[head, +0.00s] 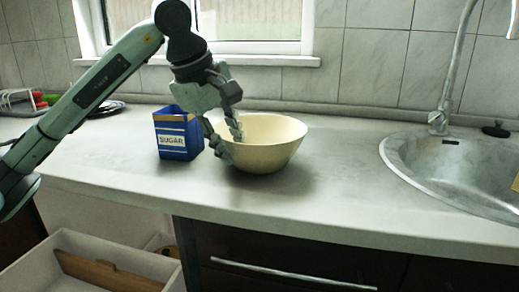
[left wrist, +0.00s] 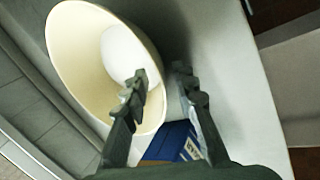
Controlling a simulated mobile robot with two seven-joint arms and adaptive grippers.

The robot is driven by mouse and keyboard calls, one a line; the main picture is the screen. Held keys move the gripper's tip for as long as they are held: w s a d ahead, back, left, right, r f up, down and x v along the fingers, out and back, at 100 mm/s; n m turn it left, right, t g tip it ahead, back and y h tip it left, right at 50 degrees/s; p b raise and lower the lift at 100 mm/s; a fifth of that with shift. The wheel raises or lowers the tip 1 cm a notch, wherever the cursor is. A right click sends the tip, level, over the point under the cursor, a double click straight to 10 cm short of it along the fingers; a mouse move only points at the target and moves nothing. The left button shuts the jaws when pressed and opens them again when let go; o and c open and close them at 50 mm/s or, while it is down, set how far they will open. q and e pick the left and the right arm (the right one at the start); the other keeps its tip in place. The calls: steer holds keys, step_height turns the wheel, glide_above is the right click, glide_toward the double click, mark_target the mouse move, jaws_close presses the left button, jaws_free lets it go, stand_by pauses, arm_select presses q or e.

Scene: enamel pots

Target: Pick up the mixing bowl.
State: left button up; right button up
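The cream mixing bowl (head: 268,155) stands upright on the grey counter, left of the sink. My left gripper (head: 233,143) reaches down at the bowl's left rim, with one finger inside the bowl and the other outside. In the left wrist view, the bowl (left wrist: 84,62) fills the upper left. The gripper's fingers (left wrist: 160,80) there stand apart on either side of the rim, with gaps beside the wall, so it looks open. My right gripper is in neither view.
A blue sugar box (head: 178,137) stands close to the left of the bowl and gripper; it also shows in the left wrist view (left wrist: 174,143). A metal sink (head: 450,165) with a tall tap (head: 447,90) lies right. An open drawer (head: 85,262) is below left.

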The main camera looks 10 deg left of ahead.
mark_target(244, 169)
arm_select(q)
steer(key=x, duration=0.4)
steer(key=shift+s+d, duration=0.1)
steer(key=shift+r, duration=0.1)
jaws_close()
steer(key=shift+r, duration=0.1)
